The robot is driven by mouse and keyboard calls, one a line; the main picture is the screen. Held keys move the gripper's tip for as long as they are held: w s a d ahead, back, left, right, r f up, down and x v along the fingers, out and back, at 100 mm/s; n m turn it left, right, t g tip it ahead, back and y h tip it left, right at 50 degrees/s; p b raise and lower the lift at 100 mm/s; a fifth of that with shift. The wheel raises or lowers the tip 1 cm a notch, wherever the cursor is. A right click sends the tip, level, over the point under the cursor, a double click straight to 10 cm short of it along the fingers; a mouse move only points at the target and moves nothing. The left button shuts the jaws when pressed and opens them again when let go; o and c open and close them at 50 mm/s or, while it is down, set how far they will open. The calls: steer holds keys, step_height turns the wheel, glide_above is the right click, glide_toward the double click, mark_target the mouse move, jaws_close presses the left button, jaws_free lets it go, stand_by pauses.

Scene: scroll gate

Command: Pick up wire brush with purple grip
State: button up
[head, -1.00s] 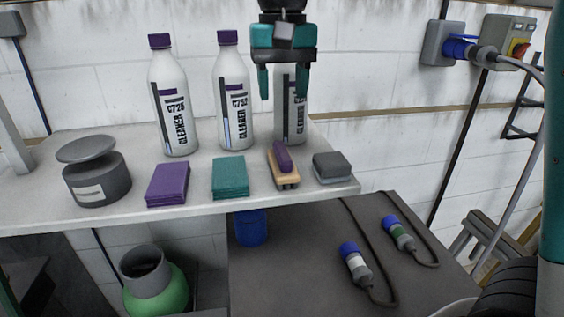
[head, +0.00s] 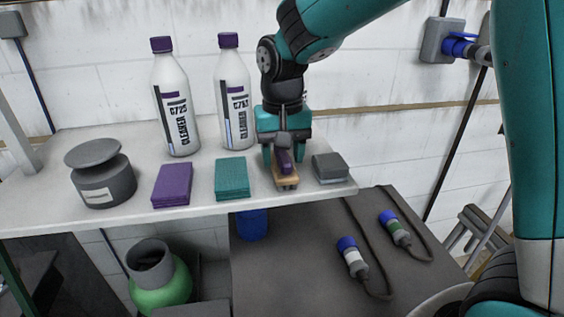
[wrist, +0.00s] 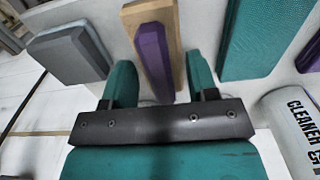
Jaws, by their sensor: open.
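The wire brush (head: 287,183) has a tan wooden body and a purple grip (head: 285,161). It lies on the white shelf near its front edge, between the teal pad and the grey block. My gripper (head: 286,157) is open and pointing down, with one finger on each side of the brush's rear part. In the wrist view the purple grip (wrist: 153,58) shows between the two teal fingertips of my gripper (wrist: 160,85), and the wooden body (wrist: 165,20) runs on beyond them. I cannot tell whether the fingers touch the brush.
A teal pad (head: 231,178) lies close on the left and a grey block (head: 330,167) close on the right. A purple pad (head: 172,185), a grey scale-like item (head: 99,174) and white cleaner bottles (head: 176,105) share the shelf (head: 130,212).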

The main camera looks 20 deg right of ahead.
mark_target(282, 152)
steer(key=c, duration=0.6)
steer(key=shift+r, duration=0.15)
step_height(282, 152, up, 20)
steer(key=shift+f+b, duration=0.1)
steer(key=shift+b, duration=1.15)
steer(key=shift+o, duration=0.5)
